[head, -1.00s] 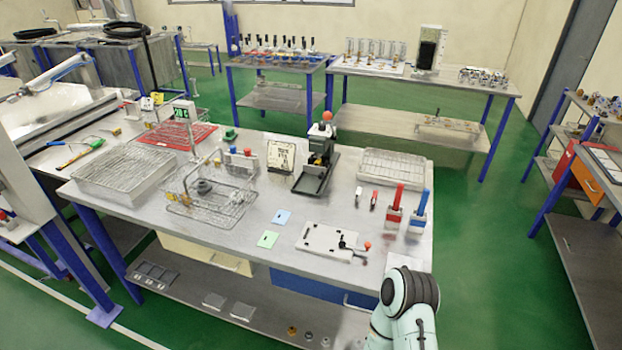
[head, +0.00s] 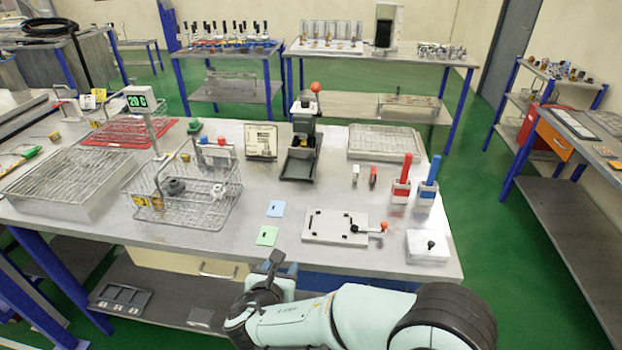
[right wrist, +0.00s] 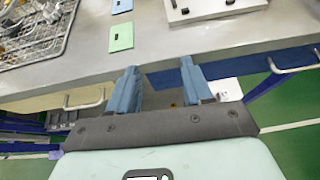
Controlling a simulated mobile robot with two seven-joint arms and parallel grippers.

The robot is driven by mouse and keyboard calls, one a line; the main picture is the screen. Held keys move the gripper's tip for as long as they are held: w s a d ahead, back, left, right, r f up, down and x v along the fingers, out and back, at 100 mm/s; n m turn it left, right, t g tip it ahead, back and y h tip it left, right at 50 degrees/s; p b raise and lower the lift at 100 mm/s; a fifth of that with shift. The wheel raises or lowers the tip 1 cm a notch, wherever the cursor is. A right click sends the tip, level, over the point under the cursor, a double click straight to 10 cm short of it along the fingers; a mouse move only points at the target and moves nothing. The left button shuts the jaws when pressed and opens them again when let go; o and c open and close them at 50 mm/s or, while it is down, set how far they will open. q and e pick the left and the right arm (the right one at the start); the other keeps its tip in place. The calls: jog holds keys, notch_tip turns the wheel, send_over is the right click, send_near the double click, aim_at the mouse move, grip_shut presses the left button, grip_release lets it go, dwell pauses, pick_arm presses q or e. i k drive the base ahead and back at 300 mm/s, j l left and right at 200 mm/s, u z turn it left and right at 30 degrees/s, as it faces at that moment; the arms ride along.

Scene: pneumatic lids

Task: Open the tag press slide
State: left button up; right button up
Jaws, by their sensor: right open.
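The black tag press (head: 304,124) with a red knob on top stands toward the back of the table in the head view. A dark tray-like part, which looks like its slide (head: 297,166), lies at the front of its base; whether it is out or in is hard to tell. My right gripper (head: 280,266) is at the table's front edge, well in front of the press. It is open and empty, with its two blue fingers (right wrist: 159,70) apart in the right wrist view. The press does not show in the right wrist view. My left gripper is not in view.
A green card (head: 267,236) and a blue card (head: 275,208) lie between my right gripper and the press. A white plate with a red-knobbed lever (head: 335,227) is to their right. A wire basket (head: 205,218) stands left. Red and blue handled tools (head: 401,190) stand right.

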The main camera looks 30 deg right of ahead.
aim_at(295, 150)
jog(key=i+l, duration=0.95)
jog(key=l, duration=0.1)
